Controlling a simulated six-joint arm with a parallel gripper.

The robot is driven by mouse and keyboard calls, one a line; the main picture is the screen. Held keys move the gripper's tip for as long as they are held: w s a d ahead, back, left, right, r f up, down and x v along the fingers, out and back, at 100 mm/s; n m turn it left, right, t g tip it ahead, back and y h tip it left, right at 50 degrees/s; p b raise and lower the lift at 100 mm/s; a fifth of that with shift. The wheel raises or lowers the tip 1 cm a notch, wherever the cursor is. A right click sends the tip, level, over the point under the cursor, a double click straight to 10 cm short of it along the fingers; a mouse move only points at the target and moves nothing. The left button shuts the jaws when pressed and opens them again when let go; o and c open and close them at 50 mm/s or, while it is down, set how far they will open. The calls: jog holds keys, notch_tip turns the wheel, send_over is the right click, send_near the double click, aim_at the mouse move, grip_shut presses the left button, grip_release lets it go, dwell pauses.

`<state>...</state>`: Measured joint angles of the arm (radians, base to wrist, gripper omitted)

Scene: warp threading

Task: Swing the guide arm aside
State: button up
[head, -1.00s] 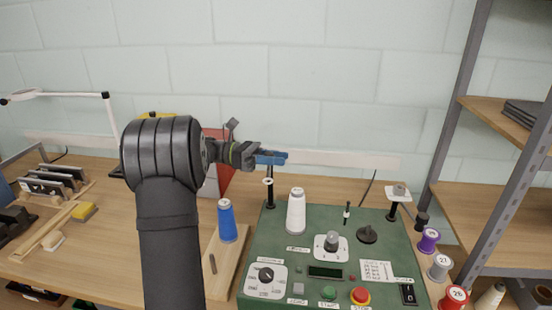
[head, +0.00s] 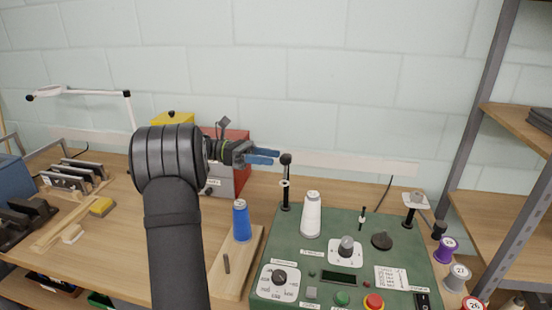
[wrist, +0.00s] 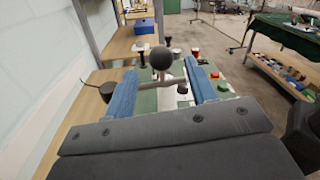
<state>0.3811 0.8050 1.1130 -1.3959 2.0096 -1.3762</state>
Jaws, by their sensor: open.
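The guide arm stands at the back left corner of the green machine (head: 330,222). It has a black post with a dark round knob (head: 286,159) on top and a pale ring partway down. My gripper (head: 277,156) is open, its two blue fingers pointing right, with the tips just left of the knob. In the wrist view the dark knob (wrist: 161,58) shows in the gap between the blue fingers (wrist: 160,72), around the level of their tips. No contact is visible. Part of the guide arm below the knob shows in the gap; its lower end is hard to make out.
A white thread cone (head: 311,214) stands on the machine close to the guide arm. A blue spool (head: 241,221) stands on a wooden board to the left. Purple and grey spools (head: 446,249) line the right side.

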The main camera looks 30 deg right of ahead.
jog(key=shift+r, duration=0.2)
jog(key=c, duration=0.6)
jog(key=s+r+m+t+y, duration=0.1)
jog(key=r, duration=0.1)
jog(key=s+a+r+m+t+y, duration=0.1)
jog(key=r+m+t+y, duration=0.1)
jog(key=s+r+m+t+y, duration=0.1)
jog(key=r, duration=0.1)
jog(key=shift+s+a+m, duration=0.15)
jog(key=shift+m, duration=0.25)
grip_shut()
jog(key=m+t+y, duration=0.8)
jog(key=m+t, duration=0.6)
jog(key=t, duration=0.4)
send_near(286, 163)
jog(key=s+d, duration=0.5)
jog(key=x, duration=0.9)
jog(key=shift+w+d+f, duration=0.15)
jog(key=shift+w+f, duration=0.1)
jog(key=shift+w+a+r, duration=0.3)
jog(key=shift+w+a, duration=0.35)
jog(key=shift+w+a+r, duration=0.3)
jog(key=shift+w+a, duration=0.3)
jog(key=shift+w, duration=0.1)
